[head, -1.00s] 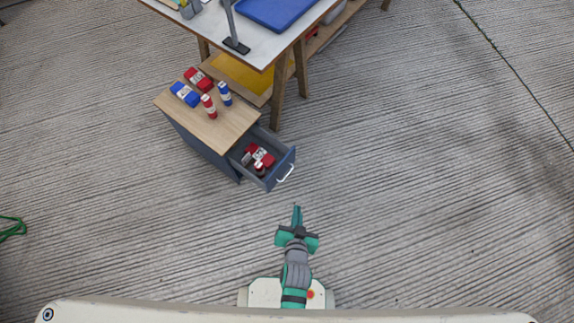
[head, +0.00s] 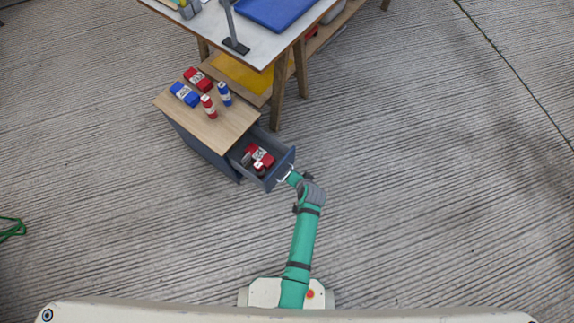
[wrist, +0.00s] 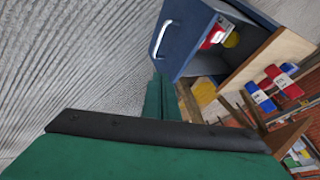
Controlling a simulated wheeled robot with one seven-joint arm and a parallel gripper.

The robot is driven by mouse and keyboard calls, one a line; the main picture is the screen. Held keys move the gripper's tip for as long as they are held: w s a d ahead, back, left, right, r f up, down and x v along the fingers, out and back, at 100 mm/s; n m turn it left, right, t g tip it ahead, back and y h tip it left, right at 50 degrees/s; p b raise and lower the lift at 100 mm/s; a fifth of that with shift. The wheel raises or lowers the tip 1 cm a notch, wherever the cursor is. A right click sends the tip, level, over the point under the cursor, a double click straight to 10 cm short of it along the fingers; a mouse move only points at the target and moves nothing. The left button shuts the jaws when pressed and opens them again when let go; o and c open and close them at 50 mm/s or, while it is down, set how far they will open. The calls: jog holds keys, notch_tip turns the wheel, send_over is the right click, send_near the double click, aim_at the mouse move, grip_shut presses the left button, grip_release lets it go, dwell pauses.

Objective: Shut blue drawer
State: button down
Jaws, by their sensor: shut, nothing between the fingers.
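The blue drawer (head: 281,170) stands pulled out of a small blue cabinet (head: 192,143) with a wooden top. Red items, including a red box (head: 260,155), lie inside the drawer. The drawer front and its white handle (wrist: 160,38) show at the top of the wrist view. My gripper (head: 291,177) is shut and empty, with its tip close to the drawer front near the handle. I cannot tell whether it touches the front. In the wrist view the green fingers (wrist: 160,97) point toward the lower edge of the drawer front.
Red and blue boxes and bottles (head: 209,106) stand on the cabinet top (head: 232,121). A workbench (head: 262,48) with wooden legs stands behind the cabinet. The ribbed grey floor (head: 430,190) is clear to the right and in front.

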send_near(285, 162)
notch_tip(285, 162, down, 3)
jog(key=d, duration=0.3)
jog(key=w+a, duration=0.1)
jog(key=a, duration=0.1)
jog(key=shift+w+a+f, duration=0.3)
jog(key=shift+w, duration=0.1)
jog(key=shift+w+a, duration=0.3)
jog(key=shift+a, duration=0.25)
jog(key=shift+w, duration=0.1)
